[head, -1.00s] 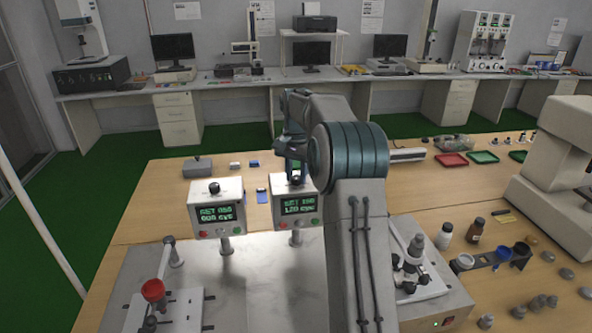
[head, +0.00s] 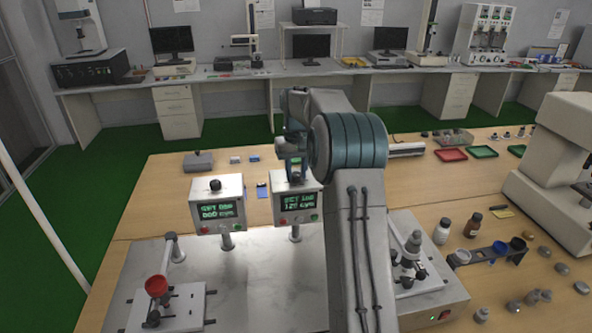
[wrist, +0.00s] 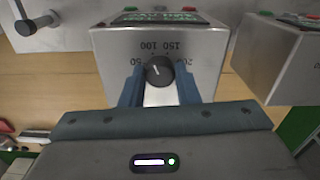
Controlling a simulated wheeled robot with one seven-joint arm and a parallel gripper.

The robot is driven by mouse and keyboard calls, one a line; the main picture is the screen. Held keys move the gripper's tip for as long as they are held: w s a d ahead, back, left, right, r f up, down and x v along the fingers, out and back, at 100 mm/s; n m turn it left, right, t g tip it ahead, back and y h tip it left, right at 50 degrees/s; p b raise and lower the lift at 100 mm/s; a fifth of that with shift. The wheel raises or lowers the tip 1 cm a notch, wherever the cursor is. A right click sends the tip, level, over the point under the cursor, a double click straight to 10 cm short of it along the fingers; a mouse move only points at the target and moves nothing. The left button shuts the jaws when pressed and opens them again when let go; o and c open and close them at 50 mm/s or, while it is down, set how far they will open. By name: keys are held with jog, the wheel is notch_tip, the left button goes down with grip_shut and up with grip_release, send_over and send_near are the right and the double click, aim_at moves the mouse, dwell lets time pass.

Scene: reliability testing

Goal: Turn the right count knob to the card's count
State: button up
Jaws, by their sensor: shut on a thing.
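The right counter box (head: 297,204) stands on a post, with a green-lit display (head: 297,201) on its sloped front. The display's lower line looks like about 125, but the small digits are not certain. The wrist view shows the box's top face with the dark count knob (wrist: 160,70) and a printed scale around it, seen upside down. My gripper (wrist: 160,76) has its blue fingers closed on both sides of this knob. In the head view my gripper (head: 296,172) is over the right box, and my arm hides part of it. I cannot make out a card.
The left counter box (head: 217,205) stands close by with its own knob (head: 215,185). A small blue item (head: 262,190) lies behind the gap between the boxes.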

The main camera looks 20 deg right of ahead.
aim_at(296, 174)
dwell(0.5)
jog(key=o, duration=1)
jog(key=shift+c, duration=0.2)
jog(key=shift+r, duration=0.1)
notch_tip(296, 174, up, 14)
